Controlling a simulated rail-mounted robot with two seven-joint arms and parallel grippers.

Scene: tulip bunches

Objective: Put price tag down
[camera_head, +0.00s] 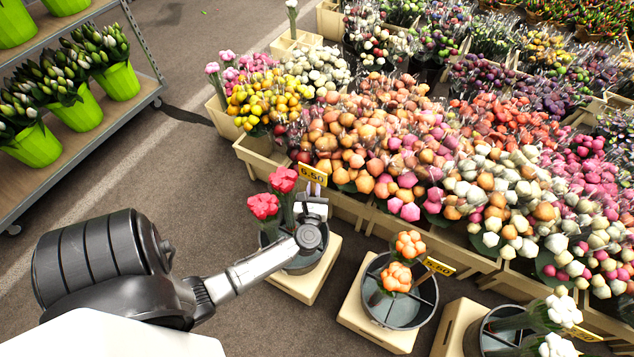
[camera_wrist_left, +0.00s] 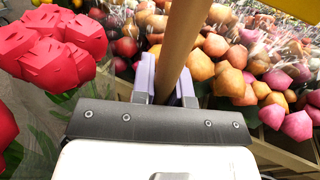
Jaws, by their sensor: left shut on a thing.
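The yellow price tag (camera_head: 312,174), which reads 6.50, stands above my left gripper (camera_head: 314,191) in the head view. The left wrist view shows its wooden stick (camera_wrist_left: 180,42) between the two lavender fingers of my left gripper (camera_wrist_left: 166,86), which is shut on it. A corner of the yellow tag (camera_wrist_left: 296,7) shows at the top right there. The gripper is over a dark round bucket (camera_head: 304,266) with red tulips (camera_head: 264,206) at its left. My wrist hides part of the bucket and the lower end of the stick. My right gripper is not in view.
A bucket (camera_head: 421,322) with orange tulips and its own tag (camera_head: 439,266) stands to the right, then one with white tulips (camera_head: 561,311). Crates of wrapped tulip bunches (camera_head: 400,150) fill the area behind. A shelf rack (camera_head: 75,125) with green pots is at the left.

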